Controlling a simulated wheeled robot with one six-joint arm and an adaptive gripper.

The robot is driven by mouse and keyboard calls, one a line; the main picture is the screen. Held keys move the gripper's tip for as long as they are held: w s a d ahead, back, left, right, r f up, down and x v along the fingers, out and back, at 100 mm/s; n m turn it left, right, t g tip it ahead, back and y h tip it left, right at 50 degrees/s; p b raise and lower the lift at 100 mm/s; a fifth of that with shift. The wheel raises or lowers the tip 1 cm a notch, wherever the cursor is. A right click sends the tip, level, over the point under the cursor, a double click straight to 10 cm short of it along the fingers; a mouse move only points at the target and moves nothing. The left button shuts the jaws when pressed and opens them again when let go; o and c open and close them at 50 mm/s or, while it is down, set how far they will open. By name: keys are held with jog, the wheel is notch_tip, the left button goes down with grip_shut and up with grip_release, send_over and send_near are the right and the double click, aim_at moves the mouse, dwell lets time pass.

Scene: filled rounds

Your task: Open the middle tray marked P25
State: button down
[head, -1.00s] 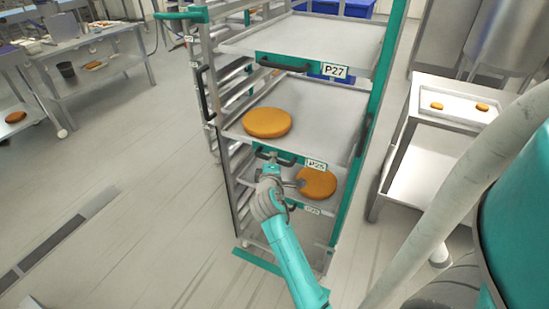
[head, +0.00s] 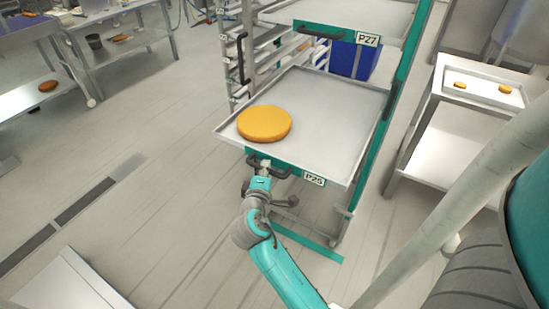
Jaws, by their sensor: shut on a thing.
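The middle tray marked P25 (head: 335,110) sticks out from its rack toward me, with a large orange round (head: 264,123) lying flat on its left part. Its label (head: 314,179) is on the teal front, right of the dark handle (head: 284,173). My gripper (head: 262,164) is at the left part of that handle and shut on it. The fingertips are small in the head view and partly merge with the handle.
The tray marked P27 (head: 355,18) sits above, further back in the rack. A white cart (head: 450,125) with a small tray of two rounds stands at right. Floor at left is mostly clear.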

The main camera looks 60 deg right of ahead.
jog(key=shift+s+a, duration=0.1)
jog(key=shift+a, duration=1.6)
jog(key=c, duration=1.1)
grip_release()
jog(key=shift+c, duration=0.2)
jog(key=v, duration=1.2)
